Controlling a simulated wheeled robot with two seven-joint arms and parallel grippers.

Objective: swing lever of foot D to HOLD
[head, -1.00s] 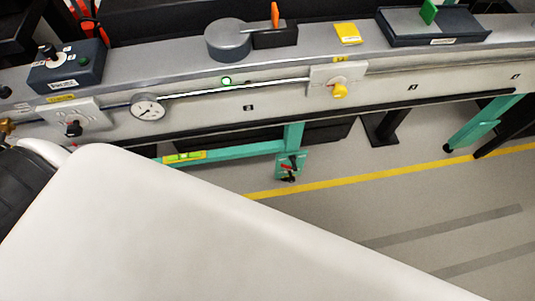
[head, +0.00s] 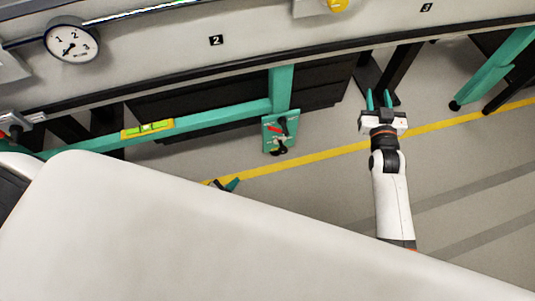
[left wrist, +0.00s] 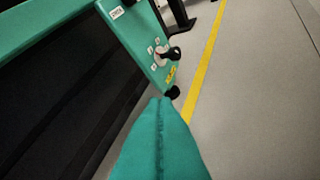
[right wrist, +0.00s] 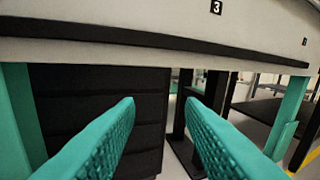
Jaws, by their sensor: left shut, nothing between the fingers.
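A teal foot plate (head: 268,142) with a black-handled lever and a red part hangs under the teal frame, at mid picture in the head view. In the left wrist view the plate (left wrist: 143,38) shows a black lever knob (left wrist: 174,53) on a pale disc, small white marks and a yellow label; I cannot read a foot letter. My left gripper (head: 231,186) is shut and empty, below and left of the plate, apart from it. Its closed teal fingers (left wrist: 160,125) fill the lower left wrist view. My right gripper (head: 378,100) is open and empty, right of the plate.
The long bench (head: 180,60) with a dial gauge (head: 72,43) runs above. Dark cabinets (right wrist: 100,110) stand under the bench. Floor with a yellow line (head: 310,160) is open in front.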

